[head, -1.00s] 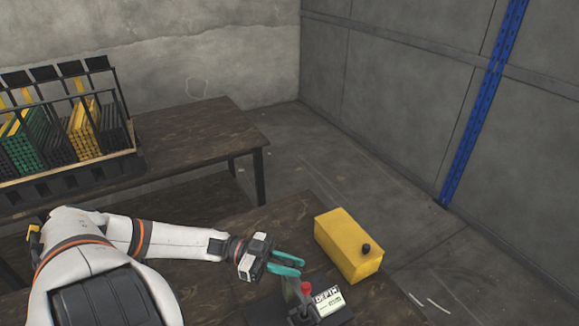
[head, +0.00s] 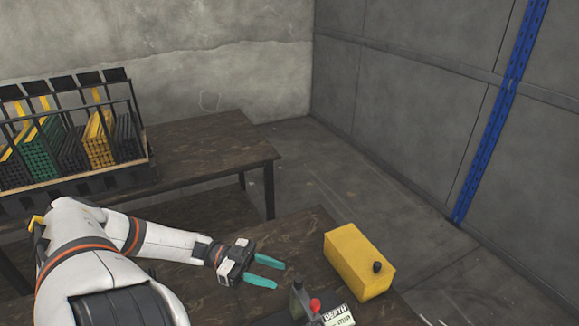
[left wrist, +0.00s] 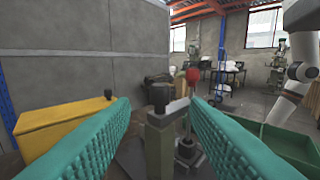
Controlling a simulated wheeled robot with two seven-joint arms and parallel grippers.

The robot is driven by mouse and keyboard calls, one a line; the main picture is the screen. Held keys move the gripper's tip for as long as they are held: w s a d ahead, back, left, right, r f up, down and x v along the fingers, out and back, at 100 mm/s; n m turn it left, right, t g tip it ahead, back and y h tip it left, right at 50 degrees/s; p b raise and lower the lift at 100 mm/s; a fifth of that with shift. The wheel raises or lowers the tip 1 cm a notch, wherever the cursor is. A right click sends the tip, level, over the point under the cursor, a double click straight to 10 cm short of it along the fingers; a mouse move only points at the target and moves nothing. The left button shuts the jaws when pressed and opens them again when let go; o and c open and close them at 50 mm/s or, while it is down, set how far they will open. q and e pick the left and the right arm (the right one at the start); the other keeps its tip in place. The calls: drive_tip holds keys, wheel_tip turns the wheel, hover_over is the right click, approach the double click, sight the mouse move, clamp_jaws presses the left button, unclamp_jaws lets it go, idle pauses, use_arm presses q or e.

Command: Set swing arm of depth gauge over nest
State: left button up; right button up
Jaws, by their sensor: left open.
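The depth gauge shows at the bottom of the head view, with a "DEPTH" display (head: 338,317), a red knob (head: 315,305) and a grey-green post (head: 298,300); its base is cut off. In the left wrist view the post (left wrist: 159,140) with a black knob stands between my fingers in the picture, and a light swing arm (left wrist: 178,106) runs near the red knob (left wrist: 193,76). The nest cannot be made out clearly. My left gripper (head: 282,274) is open and empty, left of the gauge and apart from it. My right gripper is not seen.
A yellow box (head: 355,262) with a black knob stands on the table behind the gauge. A rack (head: 75,175) of green, yellow and dark parts is on the back table. A green tray (left wrist: 285,143) and a white arm, likely my right, show in the left wrist view.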

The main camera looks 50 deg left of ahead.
use_arm(q)
drive_tip(key=shift+v, duration=2.35)
